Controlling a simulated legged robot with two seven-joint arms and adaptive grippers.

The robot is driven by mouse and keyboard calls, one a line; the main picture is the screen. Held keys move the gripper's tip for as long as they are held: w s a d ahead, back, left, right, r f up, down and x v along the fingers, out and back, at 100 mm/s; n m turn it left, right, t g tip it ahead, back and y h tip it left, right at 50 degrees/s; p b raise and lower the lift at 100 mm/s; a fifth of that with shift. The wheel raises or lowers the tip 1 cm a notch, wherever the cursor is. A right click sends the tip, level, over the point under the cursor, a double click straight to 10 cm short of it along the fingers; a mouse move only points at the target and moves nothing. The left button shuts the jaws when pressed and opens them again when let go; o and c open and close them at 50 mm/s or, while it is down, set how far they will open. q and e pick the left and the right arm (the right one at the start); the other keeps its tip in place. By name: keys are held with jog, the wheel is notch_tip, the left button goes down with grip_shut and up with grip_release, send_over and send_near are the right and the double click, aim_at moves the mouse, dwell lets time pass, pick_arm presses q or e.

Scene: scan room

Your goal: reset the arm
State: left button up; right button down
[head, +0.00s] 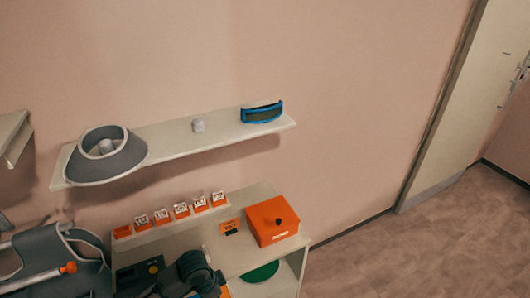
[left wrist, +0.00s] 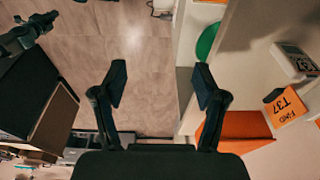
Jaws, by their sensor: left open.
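My left gripper (left wrist: 160,84) shows in the left wrist view with its two dark fingers spread apart. Nothing is between them; bare floor shows in the gap. It is beside the shelf unit, with an orange box (left wrist: 234,124) beyond the right finger. The right gripper does not show in the head view.
A wall shelf (head: 215,141) holds a grey collar-like thing (head: 106,154) and a blue-rimmed visor (head: 262,112). The lower unit holds an orange box (head: 272,220), several orange tags and a green disc (head: 260,271). A grey apron-like thing (head: 45,255) is at left. Floor (head: 420,245) at right is clear.

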pick_arm(q)
jog(key=s+d+f+n+t+h, duration=0.2)
jog(key=s+d+f+n, duration=0.15)
jog(key=s+f, duration=0.3)
jog(key=s+a+f+n+y, duration=0.4)
jog(key=s+a+f+n, duration=0.45)
jog(key=s+a, duration=0.25)
notch_tip(320, 180, down, 25)
jog(key=s+m, duration=0.1)
jog(key=s, duration=0.2)
jog(key=s+a+f+g, duration=0.1)
jog(key=s+f, duration=0.7)
jog(key=f, duration=0.4)
jog(key=shift+s+a+m+g, duration=0.2)
jog(key=shift+s+m+g, duration=0.1)
jog(key=shift+s, duration=0.1)
jog(key=s+f, duration=0.1)
jog(key=s, duration=0.1)
jog(key=s+a+f, duration=0.1)
jog(key=s, duration=0.2)
jog(key=s+f, duration=0.2)
jog(key=shift+s+a+f, duration=0.1)
jog(key=shift+s+a, duration=0.15)
jog(key=shift+s, duration=0.15)
jog(key=c, duration=0.5)
jog(key=shift+s, duration=0.1)
jog(key=shift+c, duration=0.2)
